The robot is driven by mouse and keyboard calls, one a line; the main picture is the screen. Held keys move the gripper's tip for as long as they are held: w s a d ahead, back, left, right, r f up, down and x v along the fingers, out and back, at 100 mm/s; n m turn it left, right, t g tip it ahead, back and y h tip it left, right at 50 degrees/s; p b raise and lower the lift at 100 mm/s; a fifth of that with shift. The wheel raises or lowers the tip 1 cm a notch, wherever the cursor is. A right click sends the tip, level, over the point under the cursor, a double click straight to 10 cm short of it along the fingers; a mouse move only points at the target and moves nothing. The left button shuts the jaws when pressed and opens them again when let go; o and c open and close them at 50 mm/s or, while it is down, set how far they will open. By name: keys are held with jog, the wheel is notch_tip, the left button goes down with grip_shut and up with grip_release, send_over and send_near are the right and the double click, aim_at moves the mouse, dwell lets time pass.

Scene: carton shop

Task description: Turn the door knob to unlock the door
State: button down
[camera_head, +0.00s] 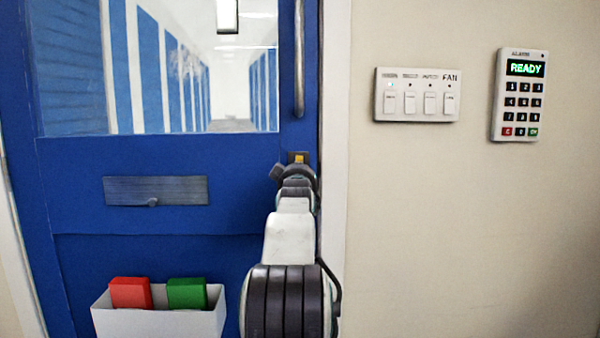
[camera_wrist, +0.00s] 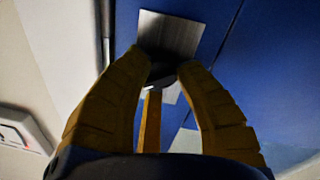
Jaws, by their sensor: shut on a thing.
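The blue door (camera_head: 75,215) fills the left of the head view, with a glass pane in its upper part. My gripper (camera_head: 297,164) is at the door's right edge, below the long vertical handle, and it hides most of the knob there. In the wrist view my gripper (camera_wrist: 166,70) has its two yellow-brown fingers shut on the dark door knob (camera_wrist: 161,76). The knob stands in front of a square metal plate (camera_wrist: 171,32) on the blue door. The knob's exact shape and turn angle are hard to tell between the fingers.
A vertical bar handle (camera_head: 299,60) is above my gripper. A white box (camera_head: 158,322) with a red and a green item is low on the door. A mail slot plate (camera_head: 155,191), a fan switch panel (camera_head: 417,112) and an alarm keypad reading READY (camera_head: 519,95) are nearby.

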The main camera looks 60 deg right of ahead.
jog(key=shift+r, duration=0.1)
jog(key=c, duration=0.9)
grip_release()
jog(key=shift+a, duration=0.1)
jog(key=shift+v, duration=5.95)
jog(key=shift+s, duration=0.1)
